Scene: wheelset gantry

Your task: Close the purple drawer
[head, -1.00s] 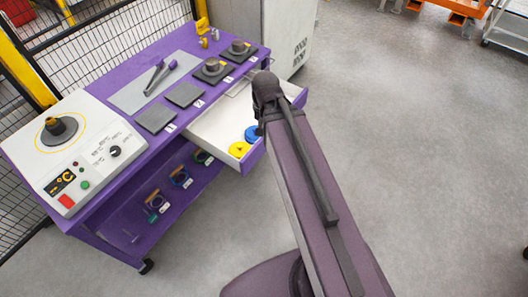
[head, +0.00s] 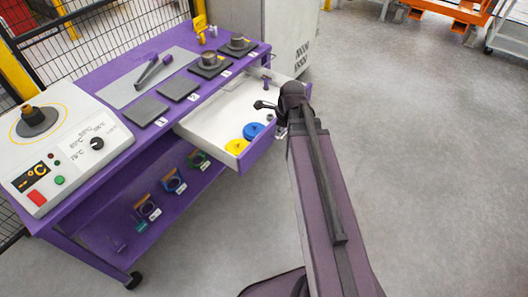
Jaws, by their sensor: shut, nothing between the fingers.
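The purple drawer (head: 256,152) is pulled out of the purple workbench. Its white inside is open to view, with a yellow disc (head: 237,146) and a blue disc (head: 253,131) near its front. My arm hides part of the drawer front. The dark tip of my gripper (head: 261,104) shows to the left of my wrist and overlaps the drawer's opening in the picture. It looks shut and holds nothing. Most of the gripper is hidden by my arm, and I cannot tell whether it touches the drawer.
The purple bench top (head: 131,68) carries a white heater unit (head: 60,148), dark pads (head: 178,88) and a tweezer-like tool (head: 152,70). Several coloured items sit on the lower shelf. A pale cabinet (head: 268,30) stands behind. The floor (head: 430,150) to the right is clear.

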